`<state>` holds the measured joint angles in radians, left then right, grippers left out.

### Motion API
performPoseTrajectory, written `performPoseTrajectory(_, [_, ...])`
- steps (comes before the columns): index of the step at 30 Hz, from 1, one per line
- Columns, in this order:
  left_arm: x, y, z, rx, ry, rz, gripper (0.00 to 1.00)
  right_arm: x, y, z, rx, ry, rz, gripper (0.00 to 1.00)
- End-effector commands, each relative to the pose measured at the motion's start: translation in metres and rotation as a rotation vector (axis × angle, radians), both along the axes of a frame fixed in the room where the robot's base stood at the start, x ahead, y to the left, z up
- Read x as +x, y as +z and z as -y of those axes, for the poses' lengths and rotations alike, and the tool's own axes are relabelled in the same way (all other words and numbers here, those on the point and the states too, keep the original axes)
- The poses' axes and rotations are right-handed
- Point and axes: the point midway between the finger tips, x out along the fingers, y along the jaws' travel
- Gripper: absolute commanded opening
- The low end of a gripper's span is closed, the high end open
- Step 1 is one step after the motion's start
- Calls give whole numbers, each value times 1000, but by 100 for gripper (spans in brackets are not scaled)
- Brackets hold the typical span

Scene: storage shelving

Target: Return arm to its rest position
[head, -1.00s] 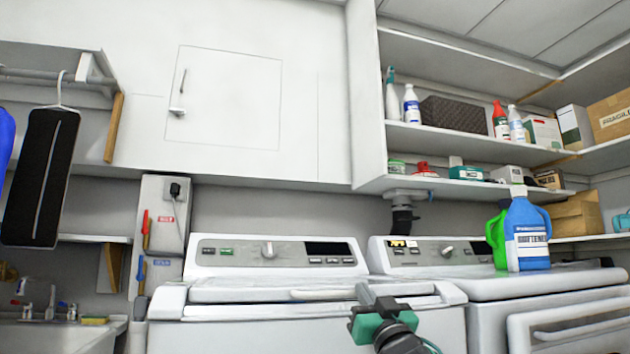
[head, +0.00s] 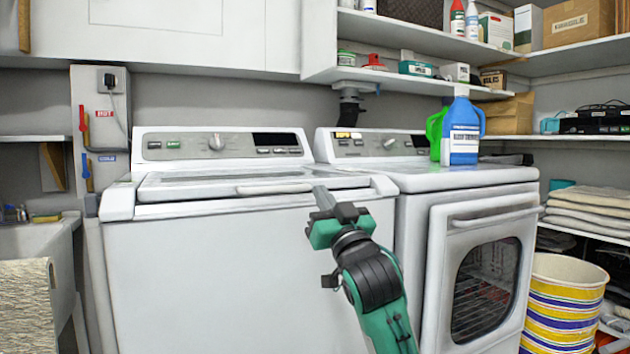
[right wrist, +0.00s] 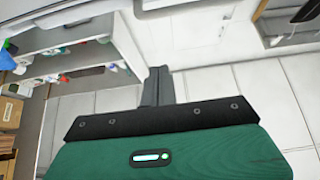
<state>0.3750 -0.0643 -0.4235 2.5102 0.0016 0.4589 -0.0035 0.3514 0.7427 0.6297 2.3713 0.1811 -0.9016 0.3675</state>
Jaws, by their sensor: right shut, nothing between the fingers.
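My right arm (head: 375,285) reaches up from the bottom of the head view. Its green and black gripper (head: 323,198) points up and away in front of the washer. The fingers are together with nothing between them. In the right wrist view the closed fingers (right wrist: 157,87) show beyond the green gripper body, with pale ceiling panels behind them. The gripper overlaps the washer's front top edge in the head view; I cannot tell the exact gap. My left gripper is not in view.
A white washer (head: 240,285) stands ahead, with a dryer (head: 418,290) to its right. Blue (head: 462,135) and green (head: 435,135) bottles stand on the dryer. A striped basket (head: 562,305) is at lower right. Shelves (head: 425,83) hang above; a sink (head: 35,240) is at left.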

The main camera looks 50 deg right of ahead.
Motion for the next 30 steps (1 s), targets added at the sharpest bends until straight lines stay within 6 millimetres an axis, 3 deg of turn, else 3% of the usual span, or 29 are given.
performPoseTrajectory(8, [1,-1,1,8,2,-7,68,-12,-8,-7,0,0,0,0])
performPoseTrajectory(17, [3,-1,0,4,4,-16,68,-5,-9,-15,-18,20,-2,0])
performPoseTrajectory(20, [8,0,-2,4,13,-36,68,13,-15,-40,-68,82,-1,0])
performPoseTrajectory(23, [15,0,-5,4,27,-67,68,35,-26,-82,-143,183,20,0])
performPoseTrajectory(27, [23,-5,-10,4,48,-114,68,51,-46,-155,-234,350,89,0])
performPoseTrajectory(30, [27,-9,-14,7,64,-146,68,47,-58,-206,-273,465,168,0])
